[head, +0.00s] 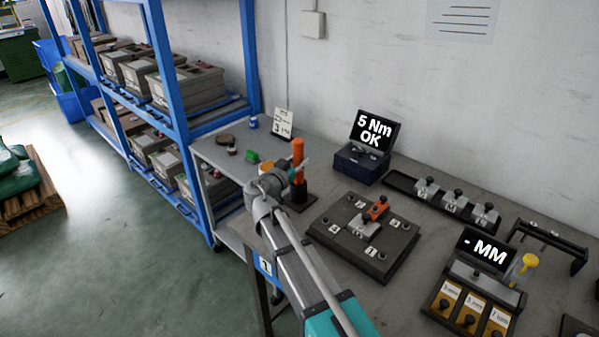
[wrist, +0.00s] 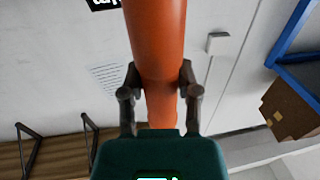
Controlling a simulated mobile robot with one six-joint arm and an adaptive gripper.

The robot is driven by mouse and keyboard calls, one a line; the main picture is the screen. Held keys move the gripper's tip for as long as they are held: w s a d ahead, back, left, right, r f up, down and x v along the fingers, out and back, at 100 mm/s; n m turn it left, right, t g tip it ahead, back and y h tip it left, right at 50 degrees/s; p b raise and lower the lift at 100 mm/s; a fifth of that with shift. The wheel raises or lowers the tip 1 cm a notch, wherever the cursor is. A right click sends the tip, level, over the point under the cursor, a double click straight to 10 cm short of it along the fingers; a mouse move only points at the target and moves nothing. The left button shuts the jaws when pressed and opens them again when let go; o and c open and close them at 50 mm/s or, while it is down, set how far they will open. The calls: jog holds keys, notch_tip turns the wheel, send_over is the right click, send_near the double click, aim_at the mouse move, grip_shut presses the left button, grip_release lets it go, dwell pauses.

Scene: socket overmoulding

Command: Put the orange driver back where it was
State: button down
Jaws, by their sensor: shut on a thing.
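The orange driver (head: 298,150) stands upright at the back left part of the bench, over a small black stand (head: 301,205). My gripper (head: 291,172) reaches it from the front left, and its jaws are closed around the driver's body. In the wrist view the driver (wrist: 157,38) runs between the two dark fingers of my gripper (wrist: 157,88), one on each side. The driver's lower end is dark and merges with the stand, so I cannot tell whether it rests fully in it.
A dark fixture plate (head: 335,240) with clamps lies right of the stand. Behind it are a "5 Nm OK" display box (head: 361,160) and a small white sign (head: 283,122). A rack of grey parts (head: 405,187) and an "MM" display (head: 485,248) stand farther right. Blue shelving (head: 168,75) borders the left.

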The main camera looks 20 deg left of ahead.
jog(key=shift+f+b, duration=1.35)
jog(key=shift+f, duration=0.2)
jog(key=shift+f, duration=0.1)
jog(key=shift+c, duration=1.6)
grip_release()
jog(key=v, duration=1.2)
